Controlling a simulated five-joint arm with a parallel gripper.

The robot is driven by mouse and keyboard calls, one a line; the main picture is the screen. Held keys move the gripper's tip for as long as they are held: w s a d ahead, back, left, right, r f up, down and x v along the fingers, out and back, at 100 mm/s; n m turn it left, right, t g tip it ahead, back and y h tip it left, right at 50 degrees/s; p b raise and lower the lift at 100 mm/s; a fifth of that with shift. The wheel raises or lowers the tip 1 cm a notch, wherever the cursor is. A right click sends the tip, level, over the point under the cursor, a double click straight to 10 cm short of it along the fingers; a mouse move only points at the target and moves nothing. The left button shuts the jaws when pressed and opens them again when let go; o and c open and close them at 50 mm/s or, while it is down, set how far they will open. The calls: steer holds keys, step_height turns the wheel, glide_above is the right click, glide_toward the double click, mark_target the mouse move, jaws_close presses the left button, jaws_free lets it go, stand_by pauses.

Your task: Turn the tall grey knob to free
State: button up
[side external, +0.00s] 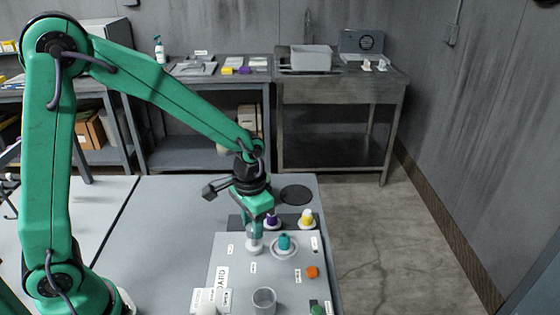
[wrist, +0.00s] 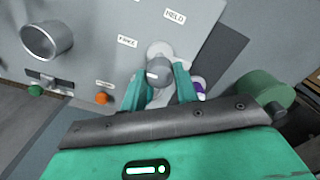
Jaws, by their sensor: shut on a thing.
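The tall grey knob (wrist: 158,71) stands on a pale round base on the grey panel (wrist: 95,25). A white mark on its top points left in the wrist view. The label FREE (wrist: 127,42) is up and left of it, and HELD (wrist: 175,15) is above it. My gripper (wrist: 159,78) is shut on the knob, with one teal finger on each side. The fingers partly hide the knob there.
Purple (side external: 272,218) and yellow (side external: 307,217) capped items sit behind the panel. An orange knob (side external: 312,272), a green knob (side external: 318,310) and a wide grey cylinder (side external: 264,300) are nearer the front.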

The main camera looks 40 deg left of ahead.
steer(key=shift+w+a, duration=0.1)
steer(key=shift+a, duration=0.05)
steer(key=o, duration=1)
steer(key=shift+r, duration=3.85)
steer(key=shift+r, duration=0.1)
